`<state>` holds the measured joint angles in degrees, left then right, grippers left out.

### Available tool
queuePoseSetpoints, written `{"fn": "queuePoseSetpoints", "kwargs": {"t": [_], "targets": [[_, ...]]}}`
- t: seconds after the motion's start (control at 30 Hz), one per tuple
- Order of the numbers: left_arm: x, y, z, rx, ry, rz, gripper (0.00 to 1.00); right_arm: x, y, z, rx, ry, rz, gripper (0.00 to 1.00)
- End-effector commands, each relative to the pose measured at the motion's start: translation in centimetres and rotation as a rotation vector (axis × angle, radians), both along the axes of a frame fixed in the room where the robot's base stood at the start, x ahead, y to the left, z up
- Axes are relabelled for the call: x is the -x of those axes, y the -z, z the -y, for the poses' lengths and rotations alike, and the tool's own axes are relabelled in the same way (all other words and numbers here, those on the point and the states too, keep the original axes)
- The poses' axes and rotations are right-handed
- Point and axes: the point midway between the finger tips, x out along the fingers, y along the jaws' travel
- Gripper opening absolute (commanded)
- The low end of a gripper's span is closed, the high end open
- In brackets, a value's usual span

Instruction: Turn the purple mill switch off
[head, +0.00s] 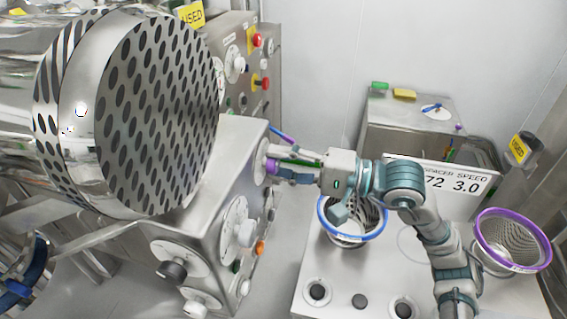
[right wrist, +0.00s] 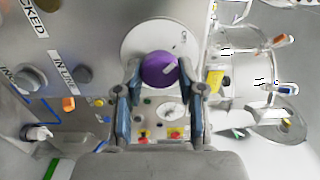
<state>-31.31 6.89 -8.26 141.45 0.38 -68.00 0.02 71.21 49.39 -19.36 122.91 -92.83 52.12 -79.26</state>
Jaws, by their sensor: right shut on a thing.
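The purple mill switch (right wrist: 158,70) is a round knob on a pale round dial plate (right wrist: 140,38) in the right wrist view. A light pointer mark on it slants up to the right. In the head view the purple switch (head: 271,166) shows only in part, on the side of a steel control box (head: 200,200). My right gripper (head: 284,164) reaches it from the right. In the right wrist view my right gripper (right wrist: 165,82) has one finger on each side of the knob and is shut on it. My left gripper is not in view.
A large perforated steel drum (head: 160,115) hangs over the control box. Other knobs, such as a black one (head: 172,271), sit on the box.

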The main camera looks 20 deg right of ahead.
Motion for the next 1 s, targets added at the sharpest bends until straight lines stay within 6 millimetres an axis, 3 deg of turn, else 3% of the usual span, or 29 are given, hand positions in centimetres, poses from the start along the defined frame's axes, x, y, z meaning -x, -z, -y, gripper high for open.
{"fn": "queuePoseSetpoints", "kwargs": {"t": [0.43,0.47,0.53,0.87,1.0], "targets": [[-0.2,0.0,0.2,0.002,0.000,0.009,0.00,-0.1,0.4,-0.1,0.011,-0.002,0.001,0.04],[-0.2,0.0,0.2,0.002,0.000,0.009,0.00,-0.1,0.4,-0.1,0.011,-0.002,0.001,0.46],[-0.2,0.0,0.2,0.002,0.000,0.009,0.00,0.0,0.4,-0.1,0.011,-0.002,0.001,0.64],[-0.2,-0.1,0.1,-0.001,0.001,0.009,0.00,0.2,0.2,0.3,0.006,0.000,0.006,0.64],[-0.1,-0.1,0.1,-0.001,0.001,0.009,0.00,0.9,0.2,1.6,0.006,0.003,0.003,0.64]]}}
